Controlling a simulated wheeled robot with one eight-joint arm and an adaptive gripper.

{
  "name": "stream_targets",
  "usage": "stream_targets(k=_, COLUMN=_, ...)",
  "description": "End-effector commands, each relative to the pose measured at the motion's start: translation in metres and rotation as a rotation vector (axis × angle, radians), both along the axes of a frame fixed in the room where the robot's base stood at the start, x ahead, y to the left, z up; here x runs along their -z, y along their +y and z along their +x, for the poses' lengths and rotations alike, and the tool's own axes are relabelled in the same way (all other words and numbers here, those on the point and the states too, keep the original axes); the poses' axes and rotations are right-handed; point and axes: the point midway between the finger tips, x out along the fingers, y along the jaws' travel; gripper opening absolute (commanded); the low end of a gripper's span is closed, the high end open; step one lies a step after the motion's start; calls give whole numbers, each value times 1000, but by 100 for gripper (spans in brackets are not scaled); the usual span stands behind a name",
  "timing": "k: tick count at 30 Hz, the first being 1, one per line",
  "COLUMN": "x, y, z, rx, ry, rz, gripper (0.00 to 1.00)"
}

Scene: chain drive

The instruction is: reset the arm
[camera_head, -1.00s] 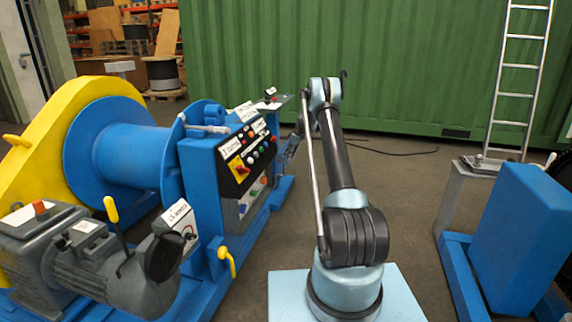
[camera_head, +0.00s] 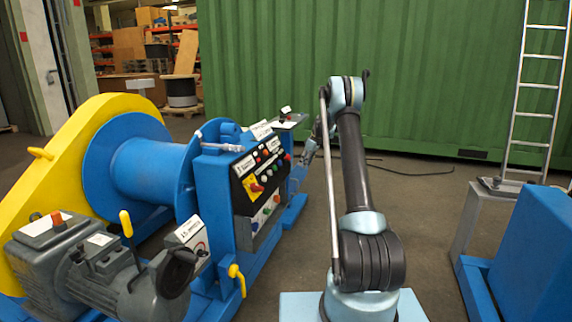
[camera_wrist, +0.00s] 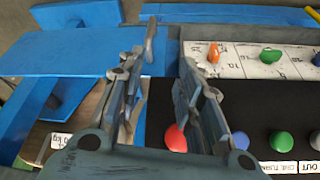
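My arm stands in the middle of the head view, with its elbow raised and its forearm reaching away behind. My gripper (camera_head: 310,152) is partly hidden behind the elbow, beside the far end of the blue winch's control panel (camera_head: 258,178). In the wrist view my gripper (camera_wrist: 168,58) shows two grey fingers spread apart with a clear gap and nothing between them. Beyond the fingers lie the black panel face and a red knob (camera_wrist: 176,138). I cannot tell the exact distance from the fingers to the panel.
The blue winch drum (camera_head: 150,170) with its yellow guard (camera_head: 50,190) and a grey motor (camera_head: 110,270) fill the left. A blue block (camera_head: 535,255) and a grey pedestal (camera_head: 480,220) stand at right. A ladder (camera_head: 540,90) leans against the green container (camera_head: 420,80). Floor between is open.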

Motion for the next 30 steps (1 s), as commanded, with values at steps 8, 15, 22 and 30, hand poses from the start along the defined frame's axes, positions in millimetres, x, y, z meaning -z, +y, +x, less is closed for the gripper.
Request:
stream_targets(k=8, x=-71, y=-4, z=-60, rx=89, ry=28, rz=-13, gripper=33)
stream_targets(k=15, x=-121, y=-7, z=-118, rx=165, ry=51, rz=-23, gripper=33)
stream_targets(k=22, x=-159, y=-11, z=-179, rx=242, ry=71, rz=-33, gripper=33)
stream_targets(k=30, x=-193, y=-16, z=-257, rx=330, ry=90, rz=-45, gripper=33)
